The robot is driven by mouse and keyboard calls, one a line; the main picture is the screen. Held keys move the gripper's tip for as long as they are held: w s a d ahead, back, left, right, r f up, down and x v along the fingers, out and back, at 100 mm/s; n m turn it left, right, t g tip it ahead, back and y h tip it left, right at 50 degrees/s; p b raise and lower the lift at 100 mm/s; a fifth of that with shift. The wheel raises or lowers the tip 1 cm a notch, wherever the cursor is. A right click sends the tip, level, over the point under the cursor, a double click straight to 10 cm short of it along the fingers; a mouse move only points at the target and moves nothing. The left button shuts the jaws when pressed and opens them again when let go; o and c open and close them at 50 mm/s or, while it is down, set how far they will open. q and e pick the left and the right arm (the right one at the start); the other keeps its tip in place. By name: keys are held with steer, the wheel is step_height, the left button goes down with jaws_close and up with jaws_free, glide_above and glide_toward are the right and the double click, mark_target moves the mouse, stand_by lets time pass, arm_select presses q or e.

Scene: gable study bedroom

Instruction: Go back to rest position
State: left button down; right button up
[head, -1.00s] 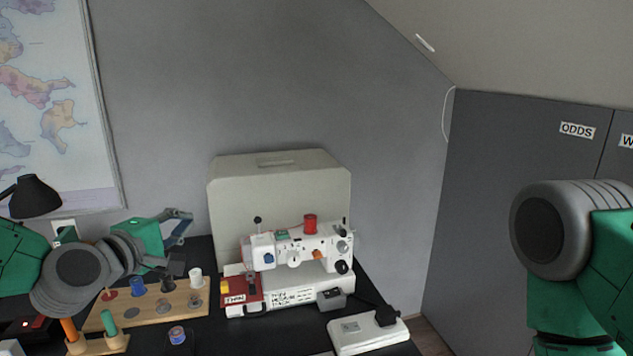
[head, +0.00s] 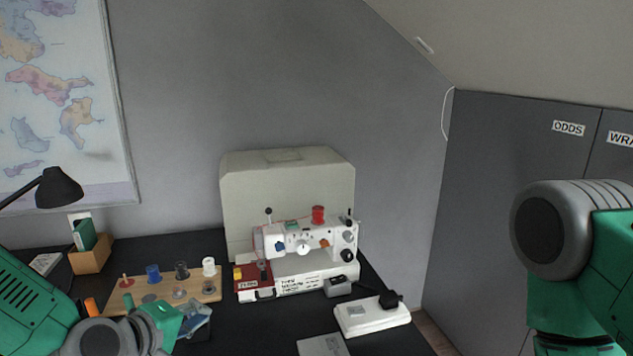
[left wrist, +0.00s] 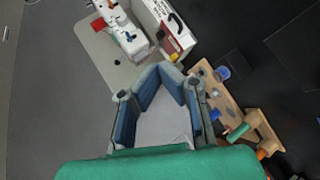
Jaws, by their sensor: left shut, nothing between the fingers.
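My left gripper (head: 202,318) is low at the left of the head view, in front of the wooden spool board and partly over its front edge as seen. In the left wrist view my left gripper (left wrist: 160,72) has its blue-padded fingers meeting at the tips, with nothing between them. My right arm shows at the right edge of the head view. Its gripper is outside the picture.
A white sewing machine (head: 305,245) with a red spool stands on the dark desk before its beige cover (head: 287,180). The spool board (head: 207,284) is left of it. A black lamp (head: 60,187) overhangs the left.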

arm_select(q)
steer(key=s+a+f+m+g+y, duration=0.15)
steer(key=s+f+m+g, duration=0.45)
steer(key=s+f, duration=1.1)
steer(key=s+a+f+m+g+y, duration=0.2)
steer(key=s+a+f+m+g, duration=0.1)
steer(key=s, duration=0.6)
steer(key=s+a+f+m+g+y, duration=0.2)
steer(key=s+a+f+g, duration=0.15)
steer(key=s, duration=0.65)
steer(key=w+d+f+m+t+b, duration=0.1)
steer(key=w+f+b, duration=0.2)
steer(key=f+b, duration=0.6)
steer(key=shift+w+d+f+b, duration=0.2)
steer(key=shift+w+b, duration=0.2)
steer(key=shift+b, duration=0.1)
arm_select(e)
step_height(320, 180, down, 10)
steer(key=shift+d, duration=0.2)
arm_select(q)
steer(key=shift+a+t+h, duration=0.15)
steer(key=shift+t+h, duration=0.1)
arm_select(e)
steer(key=shift+a, duration=0.15)
